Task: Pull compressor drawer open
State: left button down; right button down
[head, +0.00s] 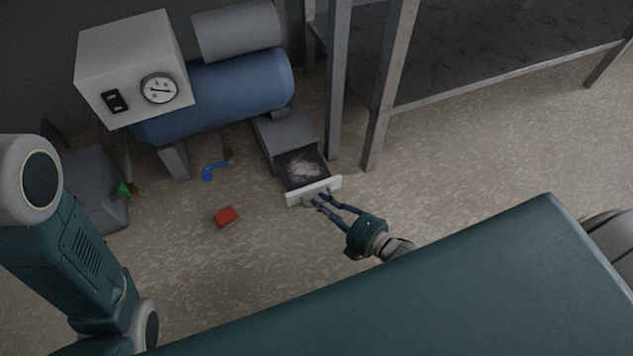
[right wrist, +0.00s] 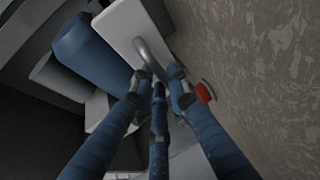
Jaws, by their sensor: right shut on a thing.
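The compressor (head: 228,95) has a blue tank and a grey box with a gauge, at the upper left of the head view. Its drawer (head: 304,169) sits low on its right side and is pulled out, with a pale powdery patch on its dark floor. The drawer's white front (head: 328,190) carries a grey handle. My right gripper (head: 318,203) is shut on the drawer handle (right wrist: 147,53), which shows as a curved grey bar on the white front in the right wrist view. My left arm shows at the left of the head view, but its gripper is out of frame.
A red block (head: 226,216) lies on the floor left of the drawer. A blue valve lever (head: 209,172) and a green fitting (head: 127,190) are under the compressor. A metal table's legs (head: 378,120) stand close right of the drawer.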

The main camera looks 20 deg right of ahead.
jog(key=shift+s+f, duration=0.1)
jog(key=shift+s, duration=0.1)
jog(key=c, duration=1.7)
grip_release()
jog(key=shift+o, duration=0.2)
jog(key=v, duration=1.2)
jog(key=shift+d, duration=0.1)
